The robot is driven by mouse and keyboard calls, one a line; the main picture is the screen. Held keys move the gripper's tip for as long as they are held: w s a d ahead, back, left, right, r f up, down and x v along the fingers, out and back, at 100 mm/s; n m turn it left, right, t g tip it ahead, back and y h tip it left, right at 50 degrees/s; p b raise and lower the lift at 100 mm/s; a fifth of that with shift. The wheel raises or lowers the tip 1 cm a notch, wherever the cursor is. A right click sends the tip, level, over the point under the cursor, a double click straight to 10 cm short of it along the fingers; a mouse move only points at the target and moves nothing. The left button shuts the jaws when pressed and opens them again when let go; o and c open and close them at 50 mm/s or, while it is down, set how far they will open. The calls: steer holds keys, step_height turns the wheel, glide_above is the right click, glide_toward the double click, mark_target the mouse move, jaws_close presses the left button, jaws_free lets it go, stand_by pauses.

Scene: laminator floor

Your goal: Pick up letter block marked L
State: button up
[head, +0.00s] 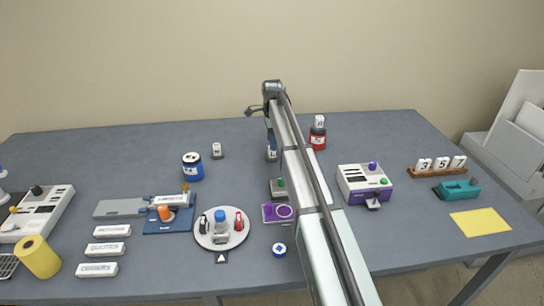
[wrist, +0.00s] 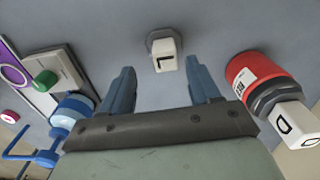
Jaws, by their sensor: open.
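A white block with a dark L (wrist: 165,56) sits on a small grey base in the upper middle of the wrist view. My gripper (wrist: 162,80) is open and empty, its two blue-grey fingers pointing toward the block, which is beyond the fingertips and apart from them. In the head view, a small white block (head: 217,148) on a dark base stands left of my arm. It looks like the same one, but its letter is too small to read. My gripper (head: 258,110) is high above the table's back there, partly hidden by my arm.
A red jar (wrist: 262,82) with a D-marked block (wrist: 295,122) on it stands close to the right finger. A blue bottle (wrist: 72,112) is left of the left finger. A blue can (head: 193,167) stands near the small white block. The table's back left is clear.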

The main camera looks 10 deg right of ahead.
mark_target(272, 153)
steer(key=f, duration=0.5)
steer(key=shift+w, duration=0.35)
steer(key=shift+r, duration=0.1)
jaws_close()
